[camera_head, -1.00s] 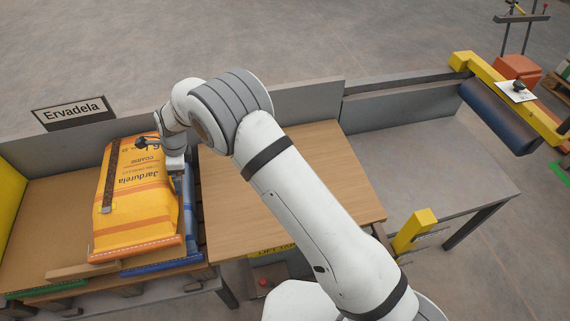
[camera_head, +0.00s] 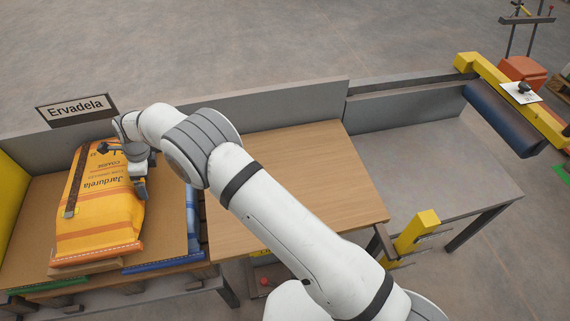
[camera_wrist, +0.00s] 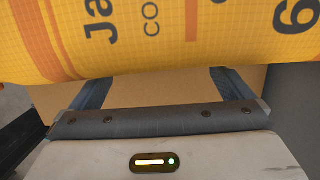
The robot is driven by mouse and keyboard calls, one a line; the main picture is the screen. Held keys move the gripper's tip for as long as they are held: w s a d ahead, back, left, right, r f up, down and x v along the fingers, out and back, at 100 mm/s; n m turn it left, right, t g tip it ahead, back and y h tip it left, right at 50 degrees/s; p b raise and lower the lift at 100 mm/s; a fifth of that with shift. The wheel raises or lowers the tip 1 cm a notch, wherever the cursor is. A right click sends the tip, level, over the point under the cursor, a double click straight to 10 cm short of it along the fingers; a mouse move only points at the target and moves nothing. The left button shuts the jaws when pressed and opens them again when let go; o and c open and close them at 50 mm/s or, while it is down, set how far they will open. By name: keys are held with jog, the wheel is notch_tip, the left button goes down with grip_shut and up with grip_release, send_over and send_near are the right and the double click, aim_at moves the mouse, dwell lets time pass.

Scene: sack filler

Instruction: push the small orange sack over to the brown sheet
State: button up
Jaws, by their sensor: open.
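The orange sack (camera_head: 98,220), printed "Jardurela", lies flat on the brown sheet (camera_head: 170,215). Bare sheet shows on both its left and right sides. In the wrist view the sack's yellow side (camera_wrist: 170,45) fills the upper part. My gripper (camera_head: 139,186) is at the sack's right edge, pointing down, with its jaws open. In the wrist view its two fingers (camera_wrist: 158,84) stand apart, tips at the sack's lower side, with tan surface between them. Whether the fingers touch the sack is hard to tell.
Blue sacks (camera_head: 165,262) show under the sheet's right edge. A bare wooden table (camera_head: 300,190) stands to the right, then a grey table (camera_head: 430,170) with a dark roller (camera_head: 503,118). A grey back wall and the "Ervadela" sign (camera_head: 76,109) bound the rear; a yellow panel (camera_head: 10,200) is left.

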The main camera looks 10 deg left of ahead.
aim_at(128, 180)
jog(key=shift+s+a, duration=0.25)
jog(key=shift+a, duration=0.3)
jog(key=shift+s+a+b, duration=0.1)
jog(key=shift+s+a, duration=0.15)
jog(key=shift+a, duration=0.35)
jog(key=shift+s+a+b, duration=0.15)
jog(key=shift+s+a, duration=0.15)
jog(key=shift+a, duration=0.3)
jog(key=shift+s+a+b, duration=0.1)
jog(key=shift+s+a, duration=0.15)
jog(key=shift+a, duration=0.35)
jog(key=shift+w+d+r, duration=0.1)
jog(key=shift+w+d, duration=0.2)
jog(key=shift+d, duration=0.4)
jog(key=shift+w+d, duration=0.3)
jog(key=shift+d, duration=0.4)
notch_tip(128, 180, up, 13)
jog(key=p, duration=0.7)
jog(key=shift+r, duration=0.15)
